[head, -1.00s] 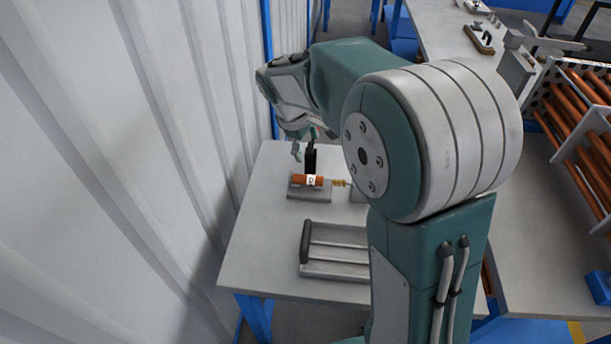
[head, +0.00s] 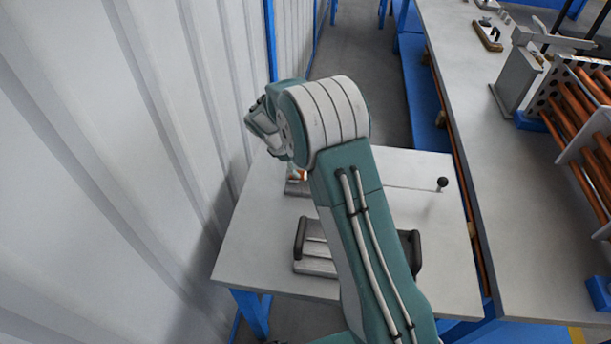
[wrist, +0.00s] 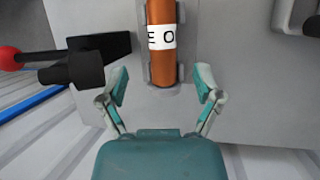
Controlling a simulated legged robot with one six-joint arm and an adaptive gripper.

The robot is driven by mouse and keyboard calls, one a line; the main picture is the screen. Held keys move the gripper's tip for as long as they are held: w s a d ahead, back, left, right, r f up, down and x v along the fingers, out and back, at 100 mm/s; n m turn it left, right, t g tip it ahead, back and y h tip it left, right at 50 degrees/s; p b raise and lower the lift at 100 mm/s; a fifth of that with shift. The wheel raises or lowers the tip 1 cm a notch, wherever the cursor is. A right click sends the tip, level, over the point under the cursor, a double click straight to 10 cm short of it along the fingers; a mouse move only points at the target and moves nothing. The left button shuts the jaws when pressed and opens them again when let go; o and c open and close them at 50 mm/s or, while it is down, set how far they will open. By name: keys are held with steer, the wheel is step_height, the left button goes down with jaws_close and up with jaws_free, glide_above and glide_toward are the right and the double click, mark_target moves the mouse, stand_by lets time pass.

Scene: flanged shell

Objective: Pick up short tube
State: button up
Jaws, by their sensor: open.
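The short tube is an orange-brown cylinder (wrist: 162,66) with a white band bearing dark letters. In the wrist view it lies in a grey holder (wrist: 188,45) at the top middle, and its far end is cut off by the frame. My gripper (wrist: 161,88) is open, with one finger to the left and one to the right of the tube's near end; the fingers appear apart from it. In the head view, my arm hides most of the tube; only a small orange and white part (head: 299,175) shows below the wrist.
A black clamp with a red knob (wrist: 12,58) stands left of the tube in the wrist view. The grey table (head: 255,245) holds a tray with dark handles (head: 300,238). A corrugated wall (head: 130,150) is close on the left. A tube rack (head: 585,120) stands right.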

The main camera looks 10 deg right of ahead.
steer(key=x, duration=0.5)
steer(key=shift+s+f, duration=0.1)
steer(key=shift+f, duration=0.05)
jaws_close()
